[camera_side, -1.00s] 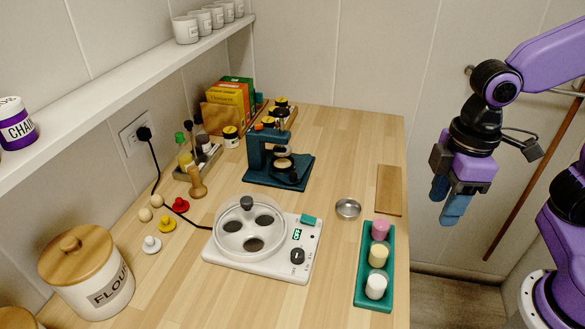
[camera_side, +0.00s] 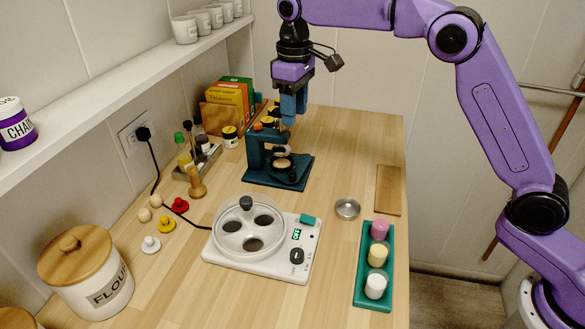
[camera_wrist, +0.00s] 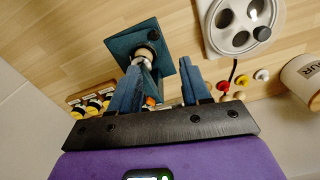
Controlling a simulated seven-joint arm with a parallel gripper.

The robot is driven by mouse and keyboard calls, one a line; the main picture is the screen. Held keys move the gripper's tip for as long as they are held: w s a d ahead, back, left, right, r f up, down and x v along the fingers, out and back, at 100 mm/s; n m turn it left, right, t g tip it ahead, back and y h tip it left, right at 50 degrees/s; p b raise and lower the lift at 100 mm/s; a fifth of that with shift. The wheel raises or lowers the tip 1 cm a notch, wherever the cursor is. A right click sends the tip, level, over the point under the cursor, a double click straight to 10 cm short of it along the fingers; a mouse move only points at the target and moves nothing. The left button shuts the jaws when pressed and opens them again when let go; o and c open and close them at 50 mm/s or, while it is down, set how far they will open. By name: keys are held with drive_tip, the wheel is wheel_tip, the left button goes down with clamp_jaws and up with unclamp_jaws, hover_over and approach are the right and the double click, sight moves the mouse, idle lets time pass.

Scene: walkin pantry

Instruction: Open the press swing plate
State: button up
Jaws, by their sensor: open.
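The press (camera_side: 264,157) is a dark teal stand on a square base, at the back middle of the counter. Its round swing plate (camera_side: 283,164) sits low over the base, with a pale disc on it. In the wrist view the press (camera_wrist: 140,46) is ahead of the fingers, its top partly hidden by them. My gripper (camera_side: 288,122) is open, with blue fingers pointing down, just above and beside the press's upper right. In the wrist view nothing shows held between the fingertips (camera_wrist: 163,66). I cannot tell whether a finger touches the press.
A white hot plate (camera_side: 264,263) with a clear round lid stands in front of the press. A green tray (camera_side: 362,289) holds three coloured cylinders at right. A bottle rack (camera_side: 204,160) and boxes (camera_side: 228,108) crowd the left and back.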

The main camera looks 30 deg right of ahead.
sight(293, 173)
drive_tip(key=f, duration=0.6)
drive_tip(key=w+f, duration=0.1)
drive_tip(key=f, duration=1)
drive_tip(key=shift+w+d+f, duration=0.25)
drive_tip(key=shift+w+f, duration=0.05)
drive_tip(key=shift+f, duration=0.05)
clamp_jaws()
